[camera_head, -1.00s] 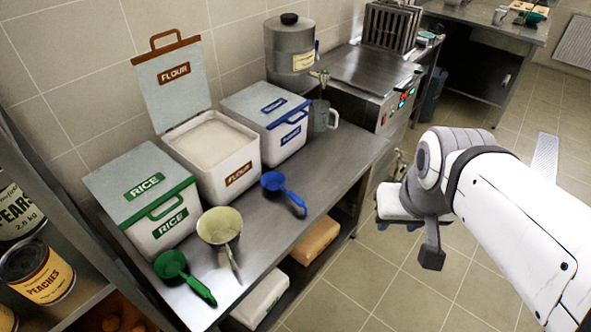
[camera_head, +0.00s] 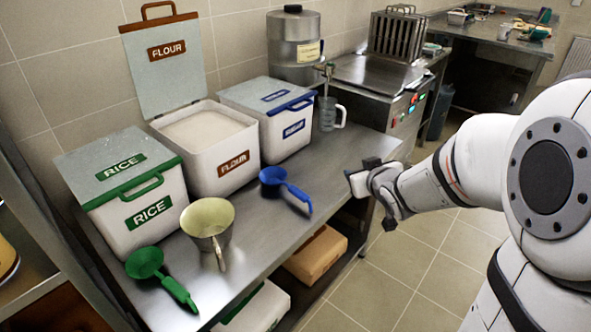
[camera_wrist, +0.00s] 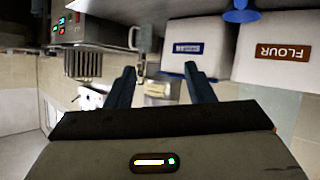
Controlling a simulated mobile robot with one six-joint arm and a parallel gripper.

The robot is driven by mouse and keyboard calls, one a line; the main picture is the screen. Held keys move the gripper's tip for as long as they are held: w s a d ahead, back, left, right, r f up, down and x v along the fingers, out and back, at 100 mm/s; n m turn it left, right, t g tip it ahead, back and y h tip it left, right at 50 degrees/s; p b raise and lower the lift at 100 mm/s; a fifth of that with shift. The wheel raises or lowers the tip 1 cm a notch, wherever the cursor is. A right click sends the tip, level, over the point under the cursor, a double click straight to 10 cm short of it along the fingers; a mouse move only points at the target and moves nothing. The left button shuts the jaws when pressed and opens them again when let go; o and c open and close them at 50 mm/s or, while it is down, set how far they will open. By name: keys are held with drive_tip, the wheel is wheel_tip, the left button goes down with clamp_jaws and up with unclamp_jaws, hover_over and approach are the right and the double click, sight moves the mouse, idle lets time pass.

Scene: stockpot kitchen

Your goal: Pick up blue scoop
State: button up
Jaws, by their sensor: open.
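The blue scoop (camera_head: 284,186) lies on the steel counter in front of the flour bin and the blue-lidded bin, its handle toward the counter's front edge. In the wrist view, which is upside down, part of the blue scoop (camera_wrist: 241,12) shows at the top edge. My gripper (camera_head: 360,175) is to the right of the scoop, by the counter's front edge and apart from it. In the wrist view my gripper (camera_wrist: 160,80) has its two dark fingers spread with nothing held between them.
A cream scoop (camera_head: 209,222) and a green scoop (camera_head: 160,275) lie left of the blue one. Behind stand the rice bin (camera_head: 130,215), the open flour bin (camera_head: 215,170) and the blue-lidded bin (camera_head: 285,135). A clear jug (camera_head: 328,115) stands under the dispenser tap. Counter right of the scoop is bare.

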sight(308, 200)
drive_tip(key=a+f+n+y+b, duration=0.1)
drive_tip(key=a+f+y+b, duration=0.2)
drive_tip(key=f, duration=0.2)
drive_tip(key=w+a+f+n+y+b, duration=0.1)
drive_tip(key=a+f+y+b, duration=0.2)
drive_tip(key=f, duration=0.2)
drive_tip(key=w+a+f+n+y+b, duration=0.1)
drive_tip(key=a+f+n+y+b, duration=0.1)
drive_tip(key=a+f+y+b, duration=0.1)
wheel_tip(308, 200, down, 2)
drive_tip(key=shift+f+y+b, duration=0.15)
drive_tip(key=shift+y+b, duration=0.15)
drive_tip(key=shift+b, duration=0.2)
drive_tip(key=shift+w+a, duration=0.1)
drive_tip(key=shift+a, duration=0.15)
drive_tip(key=b+x, duration=0.1)
drive_tip(key=x, duration=0.6)
drive_tip(key=shift+w, duration=0.2)
clamp_jaws()
